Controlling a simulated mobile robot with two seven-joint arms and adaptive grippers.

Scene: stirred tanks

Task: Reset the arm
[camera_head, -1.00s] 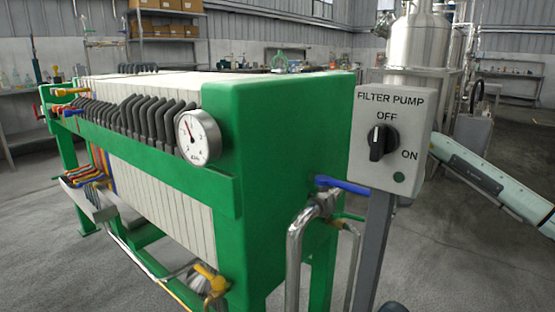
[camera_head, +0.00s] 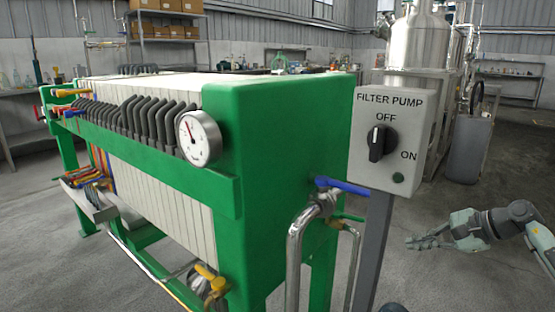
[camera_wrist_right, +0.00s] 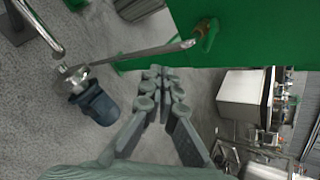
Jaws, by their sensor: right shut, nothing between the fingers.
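My right gripper (camera_head: 424,243) is at the right of the head view, its arm coming in from the right edge. It points left, toward the post of the filter pump switch box (camera_head: 391,138), and stands apart from it over the floor. Its fingers are together with nothing between them. In the right wrist view the fingers (camera_wrist_right: 160,75) run up the middle, with the green frame beyond their tips. The switch box has a black knob (camera_head: 381,143) turned upright toward OFF and a dark green lamp (camera_head: 398,178). My left gripper is not in view.
A green filter press (camera_head: 285,150) with a round gauge (camera_head: 199,139) fills the left and middle. A blue-handled valve (camera_head: 342,186) and metal pipes (camera_head: 294,260) stick out near the post. Steel tanks (camera_head: 420,45) stand behind. The floor at right is clear.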

